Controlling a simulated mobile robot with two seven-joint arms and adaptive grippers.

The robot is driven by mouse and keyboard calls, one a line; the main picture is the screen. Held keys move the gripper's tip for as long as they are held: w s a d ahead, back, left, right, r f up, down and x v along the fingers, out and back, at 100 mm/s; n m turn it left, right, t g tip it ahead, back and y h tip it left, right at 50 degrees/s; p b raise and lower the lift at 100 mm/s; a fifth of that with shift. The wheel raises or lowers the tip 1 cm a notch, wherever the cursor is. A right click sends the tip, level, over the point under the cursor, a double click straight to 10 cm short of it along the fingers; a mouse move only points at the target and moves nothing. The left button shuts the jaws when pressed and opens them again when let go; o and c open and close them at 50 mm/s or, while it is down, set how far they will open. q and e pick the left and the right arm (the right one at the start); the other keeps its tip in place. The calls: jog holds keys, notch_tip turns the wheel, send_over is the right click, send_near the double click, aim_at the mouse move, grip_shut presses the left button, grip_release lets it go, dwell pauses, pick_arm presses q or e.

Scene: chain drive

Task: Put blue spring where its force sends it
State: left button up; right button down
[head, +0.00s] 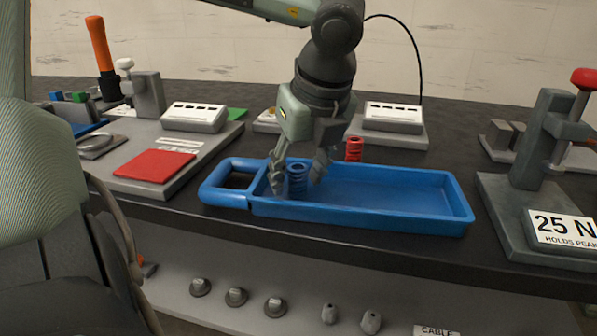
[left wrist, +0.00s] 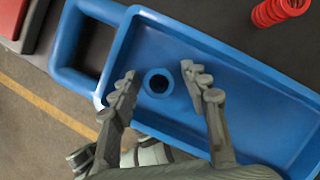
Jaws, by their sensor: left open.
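The blue spring (head: 297,180) stands upright in the left part of the blue tray (head: 430,219). In the left wrist view the blue spring (left wrist: 146,83) shows end-on as a ring with a dark hole. My left gripper (head: 297,187) points down over the spring, its fingers on either side. In the left wrist view the open left gripper (left wrist: 160,86) has a gap between each finger and the spring. A red spring (head: 354,149) stands behind the tray, and the left wrist view shows it too (left wrist: 279,10). My right gripper is not in view.
A 25 N fixture (head: 525,190) with a red knob stands at the right. At the left are a plate with a red pad (head: 155,166), a lever press (head: 147,94) and a label box (head: 194,117). Another label box (head: 393,115) stands behind the tray. The tray's right part is empty.

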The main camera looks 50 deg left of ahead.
pick_arm(q)
jog(key=shift+r, duration=0.35)
jog(key=v, duration=1.1)
jog(key=shift+d+r, duration=0.2)
jog(key=shift+r, duration=0.05)
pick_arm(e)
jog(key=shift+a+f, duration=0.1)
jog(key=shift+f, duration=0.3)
